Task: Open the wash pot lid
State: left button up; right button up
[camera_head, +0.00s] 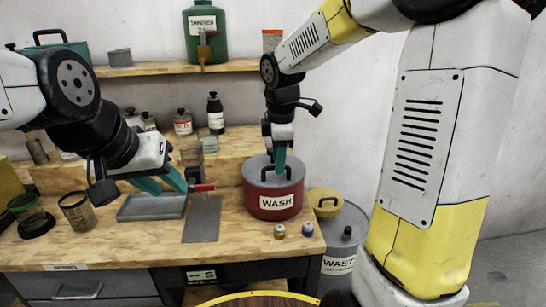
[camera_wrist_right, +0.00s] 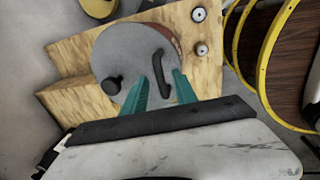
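The red wash pot (camera_head: 273,205) with a white WASH label stands on the right part of the wooden bench. Its grey lid (camera_head: 262,175) is on, with a dark bar handle that shows clearly in the right wrist view (camera_wrist_right: 161,72). My right gripper (camera_wrist_right: 161,82) is above the lid, its teal fingers apart, one on each side of the handle in the wrist view. Contact with the handle cannot be told. In the head view this gripper (camera_head: 280,160) hides part of the handle. My left gripper (camera_head: 170,184) is over the bench, fingers apart, seemingly empty.
A grey tray (camera_head: 152,214) and a grey plate (camera_head: 202,229) lie left of the pot. A red-handled item (camera_head: 201,187) is near my left fingertips. Two small capped jars (camera_head: 307,229) stand at the front right. A waste bin (camera_head: 340,250) stands beside the bench.

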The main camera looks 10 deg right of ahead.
jog(key=shift+f, duration=0.25)
jog(key=shift+c, duration=0.4)
grip_shut()
jog(key=shift+r, duration=0.1)
dwell(0.8)
